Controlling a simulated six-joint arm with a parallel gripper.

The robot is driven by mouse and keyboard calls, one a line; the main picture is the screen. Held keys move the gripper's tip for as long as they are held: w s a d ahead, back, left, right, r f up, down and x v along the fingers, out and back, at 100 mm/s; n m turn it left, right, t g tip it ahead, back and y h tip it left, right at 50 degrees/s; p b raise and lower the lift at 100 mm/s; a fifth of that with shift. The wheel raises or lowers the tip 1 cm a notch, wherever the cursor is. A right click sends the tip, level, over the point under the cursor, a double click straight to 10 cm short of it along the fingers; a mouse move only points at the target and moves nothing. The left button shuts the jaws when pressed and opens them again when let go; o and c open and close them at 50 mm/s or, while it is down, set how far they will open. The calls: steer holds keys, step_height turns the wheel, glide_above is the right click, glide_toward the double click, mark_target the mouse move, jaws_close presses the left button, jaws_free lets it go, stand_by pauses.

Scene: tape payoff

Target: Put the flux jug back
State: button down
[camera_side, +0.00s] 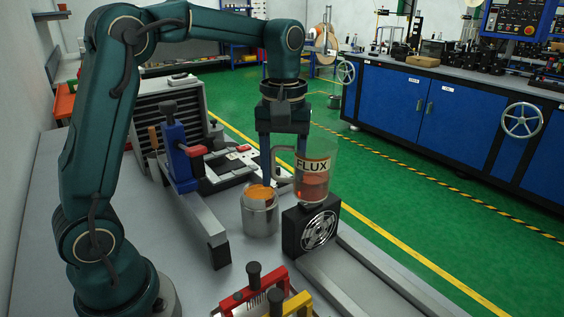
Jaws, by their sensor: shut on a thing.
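The flux jug (314,185) is a clear, upright jug with a cream FLUX label and reddish liquid low inside. Its grey handle (277,163) points left, towards my gripper (281,165). My gripper points down and is shut on the jug at its handle side. The exact contact of the fingers is partly hidden. The jug's base is just above or on a black block with a round fan grille (318,231); I cannot tell whether they touch.
A metal pot (260,222) with orange contents stands just left of the fan block. A blue and red clamp fixture (178,150) stands further left. Red and yellow clamps (262,290) are at the front. Metal rails (365,270) run along the right side of the table.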

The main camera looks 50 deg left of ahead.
mark_target(245, 252)
steer(key=s+a+r+m, duration=0.4)
steer(key=s+m, duration=0.3)
steer(key=m, duration=0.2)
step_height(245, 252, down, 18)
steer(key=shift+w+d+f, duration=0.1)
steer(key=shift+w, duration=0.05)
stand_by(0.3)
steer(key=shift+f, duration=0.1)
steer(key=shift+c, duration=1.1)
jaws_free()
step_height(245, 252, up, 12)
steer(key=shift+r, duration=0.2)
